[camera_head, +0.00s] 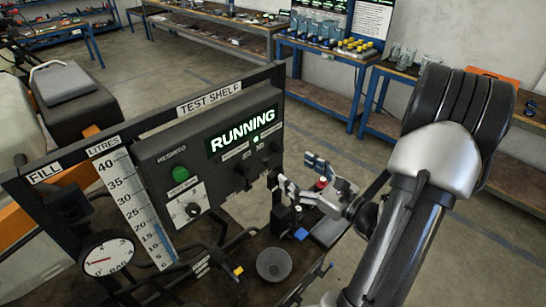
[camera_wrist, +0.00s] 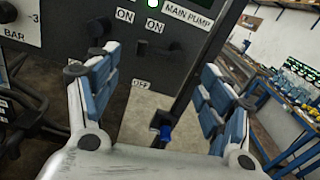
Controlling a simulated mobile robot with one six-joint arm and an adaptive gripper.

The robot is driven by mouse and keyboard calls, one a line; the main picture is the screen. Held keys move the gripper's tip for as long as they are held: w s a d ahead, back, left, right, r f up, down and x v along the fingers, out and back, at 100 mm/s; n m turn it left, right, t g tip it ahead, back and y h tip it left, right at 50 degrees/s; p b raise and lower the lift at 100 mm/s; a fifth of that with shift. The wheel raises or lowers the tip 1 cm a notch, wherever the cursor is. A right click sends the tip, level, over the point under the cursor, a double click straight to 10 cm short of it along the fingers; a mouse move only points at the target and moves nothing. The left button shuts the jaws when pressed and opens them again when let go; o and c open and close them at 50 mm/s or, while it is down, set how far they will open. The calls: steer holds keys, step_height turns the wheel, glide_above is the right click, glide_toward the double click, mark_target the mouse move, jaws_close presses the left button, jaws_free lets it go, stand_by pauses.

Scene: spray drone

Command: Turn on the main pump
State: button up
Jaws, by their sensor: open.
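The dark main pump switch (camera_wrist: 142,47) sits below an ON label, with an OFF label (camera_wrist: 138,84) lower down. Its exact lever position is hard to tell. My gripper (camera_wrist: 162,64) is open and empty, its blue-grey fingers wide apart. In the head view my gripper (camera_head: 297,171) is right of the switches, apart from the panel.
A pressure gauge (camera_head: 107,257), a litres scale (camera_head: 136,204), a green button (camera_head: 180,174) and a dial (camera_head: 193,210) are left of the switches. A grey funnel (camera_head: 274,265) and pipes stand below. Open floor lies beyond, right of the panel.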

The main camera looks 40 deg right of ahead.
mark_target(273, 156)
steer(key=w, duration=0.9)
steer(key=shift+w+a+b, duration=0.25)
steer(key=shift+a+b, duration=0.1)
steer(key=shift+a, duration=0.05)
steer(key=shift+c, duration=0.2)
